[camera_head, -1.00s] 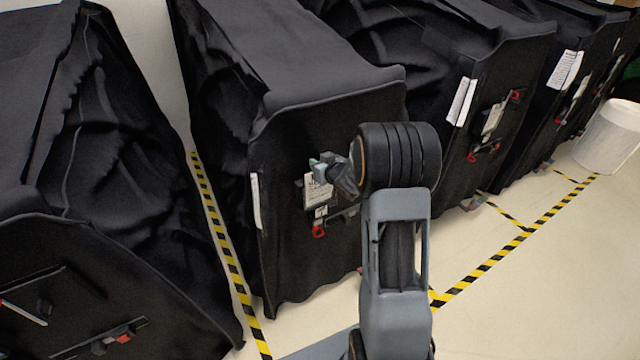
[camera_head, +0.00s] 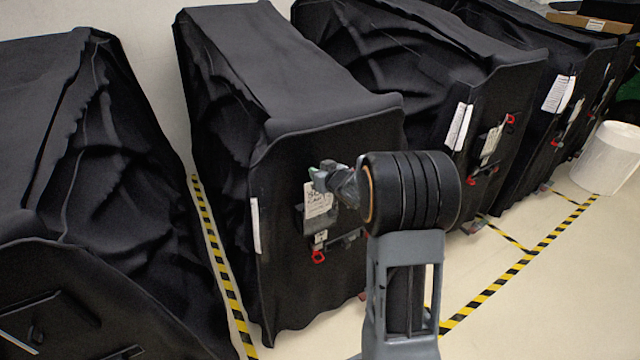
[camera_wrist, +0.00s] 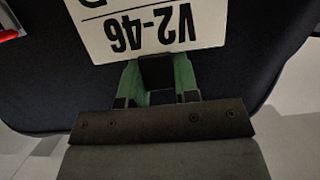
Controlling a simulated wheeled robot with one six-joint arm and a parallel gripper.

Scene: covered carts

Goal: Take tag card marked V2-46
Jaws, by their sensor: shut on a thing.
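The tag card marked V2-46 (camera_wrist: 140,32) is white with black print and appears upside down in the wrist view. My gripper (camera_wrist: 158,75) has its green fingers shut on the card's edge. In the head view the card (camera_head: 318,198) hangs in front of the end face of a black covered cart (camera_head: 290,170). My gripper (camera_head: 326,176) is at the card's upper edge there. Whether the card is clear of the cart's face cannot be told.
A red clip (camera_head: 318,257) sits low on the same cart's face. More covered carts stand left (camera_head: 90,170) and right (camera_head: 480,70). Yellow-black tape (camera_head: 222,262) marks the floor. A white bin (camera_head: 606,158) stands far right. The floor in front is open.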

